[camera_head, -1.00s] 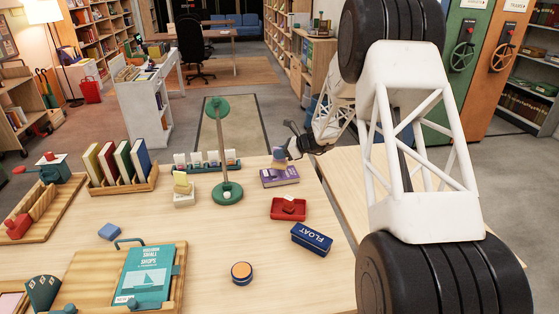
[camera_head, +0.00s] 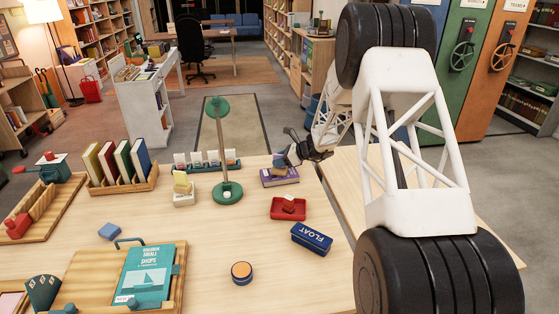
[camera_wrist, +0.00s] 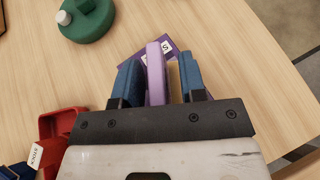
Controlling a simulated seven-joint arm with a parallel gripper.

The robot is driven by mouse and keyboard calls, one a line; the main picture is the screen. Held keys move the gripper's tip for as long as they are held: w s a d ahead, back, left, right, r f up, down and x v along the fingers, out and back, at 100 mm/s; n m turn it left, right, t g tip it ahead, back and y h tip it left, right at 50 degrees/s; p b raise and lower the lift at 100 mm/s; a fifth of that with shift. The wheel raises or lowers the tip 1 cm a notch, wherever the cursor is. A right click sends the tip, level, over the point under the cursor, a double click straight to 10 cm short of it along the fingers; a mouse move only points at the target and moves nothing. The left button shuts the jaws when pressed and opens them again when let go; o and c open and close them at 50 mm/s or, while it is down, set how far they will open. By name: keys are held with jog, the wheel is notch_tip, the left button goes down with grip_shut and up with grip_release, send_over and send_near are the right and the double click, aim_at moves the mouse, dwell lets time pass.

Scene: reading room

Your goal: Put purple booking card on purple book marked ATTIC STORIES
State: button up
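The purple book (camera_head: 283,180) lies flat at the right of the table; its title is too small to read in the head view. In the wrist view, part of the book (camera_wrist: 133,62) shows beyond my fingers, with a white label bearing an "S". My gripper (camera_wrist: 159,82) is over the book, its two blue fingers parted. The light purple booking card (camera_wrist: 155,72) stands edge-on between the fingers, with a visible gap towards the right finger. Its lower contact with the book is hidden.
A green lamp (camera_head: 227,192) stands left of the book. A red tray (camera_head: 288,209) and a dark blue FLOAT box (camera_head: 311,239) are in front of it. A round orange-topped tin (camera_head: 241,272) sits nearer. The table's right edge is close to my arm.

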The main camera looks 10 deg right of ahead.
jog(key=shift+r, duration=0.15)
jog(key=shift+d+r, duration=0.1)
jog(key=v, duration=1.1)
jog(key=shift+s+d, duration=0.15)
jog(key=shift+d, duration=0.2)
jog(key=shift+r, duration=0.15)
